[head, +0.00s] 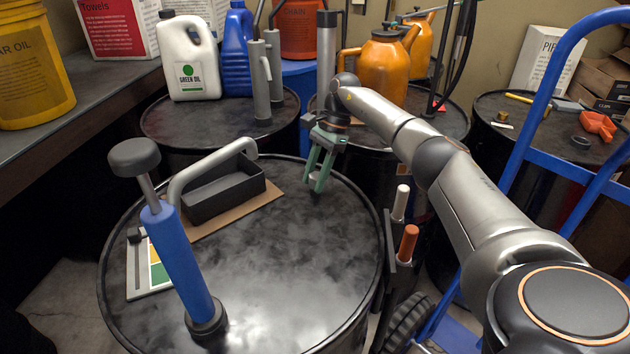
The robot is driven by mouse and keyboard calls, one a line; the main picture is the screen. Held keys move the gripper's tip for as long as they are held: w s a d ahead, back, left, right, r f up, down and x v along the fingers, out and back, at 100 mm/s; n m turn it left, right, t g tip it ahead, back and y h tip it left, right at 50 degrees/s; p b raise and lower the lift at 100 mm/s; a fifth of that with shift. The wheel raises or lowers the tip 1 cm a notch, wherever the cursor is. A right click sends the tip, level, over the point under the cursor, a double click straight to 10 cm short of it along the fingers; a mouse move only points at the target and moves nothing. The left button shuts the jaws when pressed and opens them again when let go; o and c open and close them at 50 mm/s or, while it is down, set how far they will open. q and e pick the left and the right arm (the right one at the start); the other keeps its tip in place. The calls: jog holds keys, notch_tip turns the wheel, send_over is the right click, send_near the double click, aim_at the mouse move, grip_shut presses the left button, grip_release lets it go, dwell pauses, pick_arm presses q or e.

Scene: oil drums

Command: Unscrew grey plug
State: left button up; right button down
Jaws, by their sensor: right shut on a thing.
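The near black drum (270,290) has a dark, smeared, shiny lid. My right gripper (317,180), with green fingers, reaches down to the far right part of this lid, close to the rim. It is shut on the small grey plug (315,179), which shows only partly between the fingers. Whether the plug still sits in its hole cannot be told, because the fingers cover most of it. My left gripper is not in view.
A blue hand pump (181,262) stands on the near drum's left side. A black open box (224,191) lies on the lid behind it. Orange cans (383,68) and a white oil jug (190,58) stand on drums behind. A blue hand truck (536,110) stands right.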

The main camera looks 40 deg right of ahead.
jog(key=shift+c, duration=1.9)
grip_release()
